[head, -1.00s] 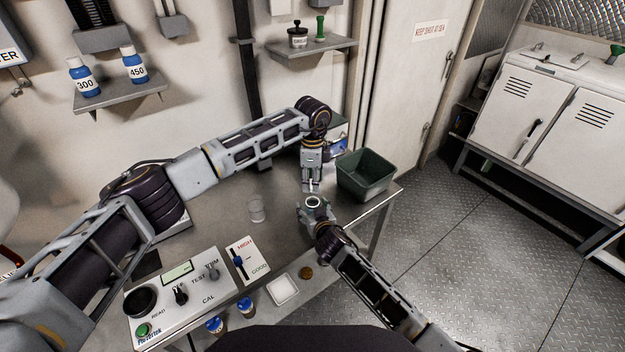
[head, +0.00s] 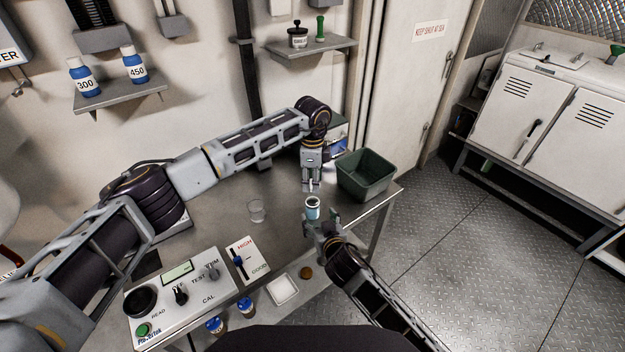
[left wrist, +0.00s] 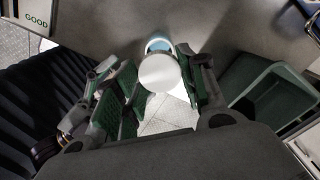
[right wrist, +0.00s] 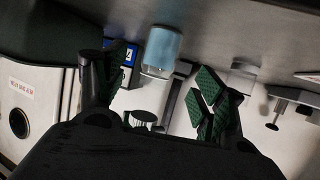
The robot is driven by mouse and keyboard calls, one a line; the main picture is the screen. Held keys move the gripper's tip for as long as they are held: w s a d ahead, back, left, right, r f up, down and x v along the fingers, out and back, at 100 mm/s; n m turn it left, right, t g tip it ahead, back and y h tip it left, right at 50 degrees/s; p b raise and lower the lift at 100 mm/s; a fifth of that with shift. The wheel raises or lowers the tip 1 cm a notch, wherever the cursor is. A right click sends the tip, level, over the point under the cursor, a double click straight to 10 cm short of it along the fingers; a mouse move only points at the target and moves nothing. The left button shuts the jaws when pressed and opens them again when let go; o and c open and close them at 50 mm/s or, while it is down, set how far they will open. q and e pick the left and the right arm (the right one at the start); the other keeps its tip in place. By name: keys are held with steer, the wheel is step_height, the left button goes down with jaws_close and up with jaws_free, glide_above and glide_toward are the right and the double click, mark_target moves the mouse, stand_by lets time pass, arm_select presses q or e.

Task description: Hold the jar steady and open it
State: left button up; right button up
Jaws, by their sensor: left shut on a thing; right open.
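The jar (head: 312,209) stands upright on the steel table with its mouth uncovered. It has a blue label, also plain in the right wrist view (right wrist: 162,47). My left gripper (head: 311,187) is shut on a white round lid (left wrist: 160,73), held above and just behind the jar, apart from it. In the left wrist view the jar (left wrist: 158,45) shows partly behind the lid. My right gripper (head: 320,222) is open in front of the jar. In the right wrist view its fingers (right wrist: 158,80) are spread and empty, with the jar beyond their tips.
A dark green bin (head: 362,185) stands right of my left gripper. A clear beaker (head: 256,211) is left of the jar. A control panel (head: 180,297), a white tray (head: 282,290) and a brown disc (head: 305,272) lie nearer the front. The table's right edge is close.

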steer(key=shift+v, duration=1.4)
steer(key=shift+f, duration=0.15)
